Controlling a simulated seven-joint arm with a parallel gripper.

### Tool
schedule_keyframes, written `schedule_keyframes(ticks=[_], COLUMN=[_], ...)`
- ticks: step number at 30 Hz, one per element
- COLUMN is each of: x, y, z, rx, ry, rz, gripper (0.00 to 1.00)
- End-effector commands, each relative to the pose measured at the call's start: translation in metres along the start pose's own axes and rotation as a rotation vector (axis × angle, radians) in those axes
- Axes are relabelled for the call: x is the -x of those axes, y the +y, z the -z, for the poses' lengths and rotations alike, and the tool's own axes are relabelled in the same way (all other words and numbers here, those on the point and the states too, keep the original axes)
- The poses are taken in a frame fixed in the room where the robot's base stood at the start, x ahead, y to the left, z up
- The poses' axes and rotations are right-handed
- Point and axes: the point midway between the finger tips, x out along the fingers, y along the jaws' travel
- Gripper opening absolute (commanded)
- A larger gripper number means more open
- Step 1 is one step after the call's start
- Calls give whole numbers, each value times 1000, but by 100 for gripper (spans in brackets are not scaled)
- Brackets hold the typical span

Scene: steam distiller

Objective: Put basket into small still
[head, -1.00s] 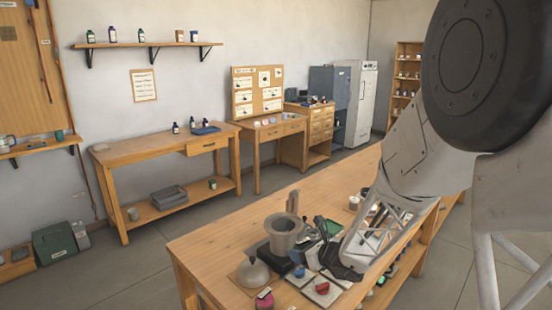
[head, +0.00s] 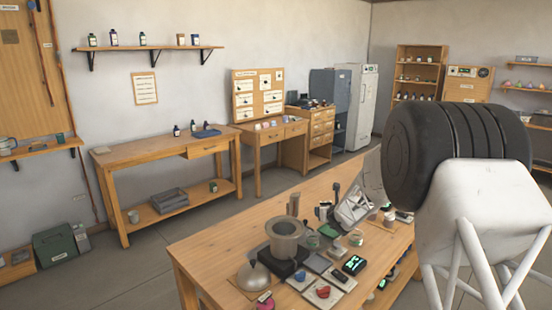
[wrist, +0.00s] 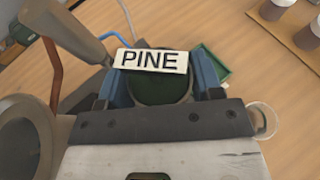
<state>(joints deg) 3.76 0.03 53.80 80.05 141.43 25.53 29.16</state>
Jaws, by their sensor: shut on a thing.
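In the wrist view, my gripper (wrist: 162,82) has its two blue fingers shut on either side of a round, dark green-filled container (wrist: 155,92), which I take to be the basket. A white label reading PINE (wrist: 150,60) shows just beyond it. A grey round pot, apparently the small still (wrist: 18,140), is at the lower left of the wrist view, apart from the basket. In the head view, the open-topped still (head: 285,230) stands on the wooden table.
A grey domed lid (head: 253,276) sits left of the still. Small tiles with red and blue pieces (head: 323,292) and a dark device (head: 354,265) crowd the front. A green tray (wrist: 212,66) lies beyond my gripper. The table's left end (head: 205,250) is clear.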

Motion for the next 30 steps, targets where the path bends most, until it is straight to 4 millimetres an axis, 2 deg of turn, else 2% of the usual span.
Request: schedule_keyframes(ticks=[1,6,15,21,30], x=[-12,-45,-92,-110,-118], y=[-8,-30,-62,-74,-80], z=[2,6,18,27,30], rx=[-7,-32,-68,-82,-87], ry=[1,0,0,0,-1], rz=[18,77,163,197,212], gripper=[34,34,34,34,34])
